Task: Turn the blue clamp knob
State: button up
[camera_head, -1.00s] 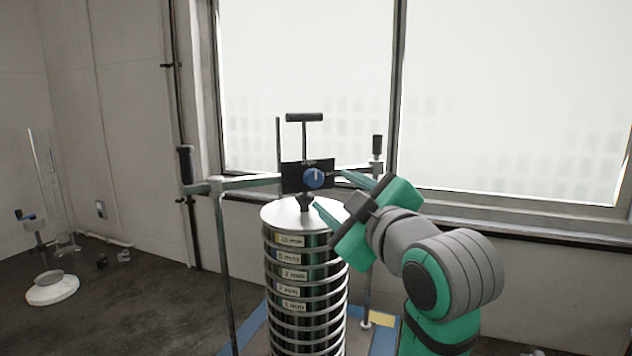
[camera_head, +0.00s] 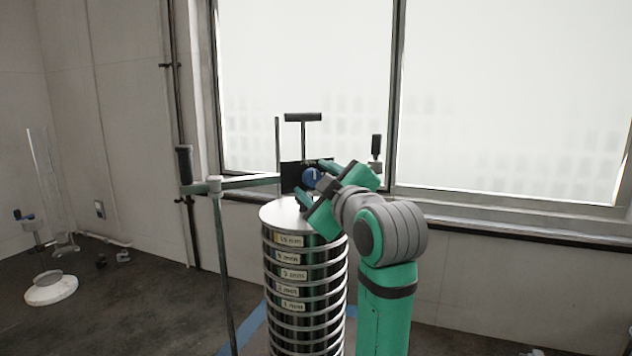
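The blue clamp knob (camera_head: 310,177) sits on the front of a black plate (camera_head: 291,178) on the clamp crossbar, above the sieve stack. My gripper (camera_head: 314,182) comes from the right, with green fingers above and below the knob. The fingers are apart, one reaching past the knob's top edge and one below it. I cannot tell whether either finger touches the knob. The knob's right side is partly hidden by my gripper, and its pointer mark cannot be made out.
The sieve stack (camera_head: 306,270) with a silver lid stands below the clamp. A green crossbar (camera_head: 250,183) joins a post (camera_head: 222,270) on the left. A black T-handle (camera_head: 303,117) rises above the plate. A white-based stand (camera_head: 50,288) is at far left.

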jog(key=c, duration=1)
jog(key=shift+m, duration=0.3)
jog(key=m, duration=0.3)
jog(key=shift+m, duration=0.4)
jog(key=m, duration=0.8)
jog(key=shift+m+g+y, duration=0.3)
jog(key=shift+g+y, duration=0.1)
jog(key=m, duration=0.4)
jog(key=shift+d, duration=0.1)
